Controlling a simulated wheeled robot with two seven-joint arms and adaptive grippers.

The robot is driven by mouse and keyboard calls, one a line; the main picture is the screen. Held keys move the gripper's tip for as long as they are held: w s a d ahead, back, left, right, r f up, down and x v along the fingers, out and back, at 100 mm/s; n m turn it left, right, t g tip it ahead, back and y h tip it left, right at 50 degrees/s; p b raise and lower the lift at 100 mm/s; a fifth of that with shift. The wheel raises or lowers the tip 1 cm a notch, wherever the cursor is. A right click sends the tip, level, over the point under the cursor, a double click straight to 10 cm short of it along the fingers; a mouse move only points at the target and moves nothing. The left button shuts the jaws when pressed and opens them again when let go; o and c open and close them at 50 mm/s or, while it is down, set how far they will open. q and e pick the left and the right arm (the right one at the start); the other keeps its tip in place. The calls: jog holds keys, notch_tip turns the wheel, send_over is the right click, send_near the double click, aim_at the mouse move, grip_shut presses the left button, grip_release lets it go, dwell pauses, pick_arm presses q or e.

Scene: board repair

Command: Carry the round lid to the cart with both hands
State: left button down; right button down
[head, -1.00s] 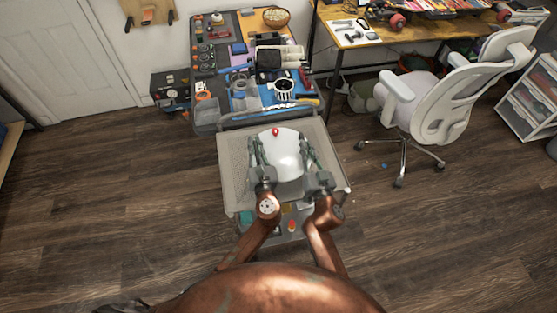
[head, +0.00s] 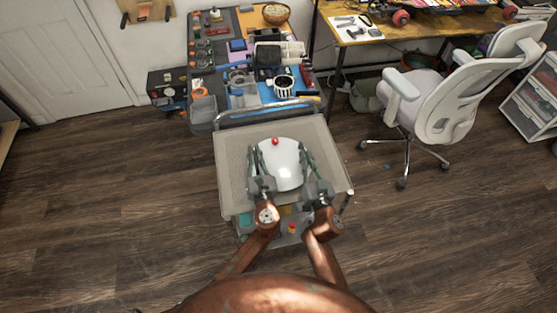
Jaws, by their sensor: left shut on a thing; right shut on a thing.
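The round white lid (head: 279,172) with a red knob (head: 276,142) shows between my two grippers. It is over the top tray of the grey cart (head: 231,160); I cannot tell whether it touches the tray. My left gripper (head: 256,158) is shut on the lid's left side. My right gripper (head: 307,160) is shut on its right side. The fingers and wrists hide parts of the lid's rim.
The cart's handle (head: 270,110) is at its far side, close to a cluttered workbench (head: 220,72). A white office chair (head: 440,100) stands to the right. A lower cart shelf holds small items. Wooden floor (head: 110,190) is open on the left.

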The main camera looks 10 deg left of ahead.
aim_at(258, 173)
pick_arm(q)
jog(key=c, duration=2.4)
grip_release()
jog(key=shift+a+f, duration=0.3)
jog(key=shift+f, duration=0.05)
pick_arm(e)
jog(key=c, duration=2.4)
grip_release()
jog(key=shift+w+d+f, duration=0.1)
jog(key=shift+d, duration=0.15)
pick_arm(q)
jog(key=o, duration=0.3)
jog(key=shift+s+d+r, duration=0.1)
jog(key=shift+r, duration=0.05)
pick_arm(e)
jog(key=o, duration=0.3)
pick_arm(q)
jog(key=shift+o, duration=0.4)
pick_arm(e)
jog(key=shift+o, duration=0.4)
jog(key=shift+a, duration=0.15)
pick_arm(q)
jog(key=shift+d, duration=0.1)
jog(key=v, duration=1.1)
jog(key=shift+s+d, duration=0.15)
jog(key=shift+s, duration=0.2)
pick_arm(e)
jog(key=v, duration=1.2)
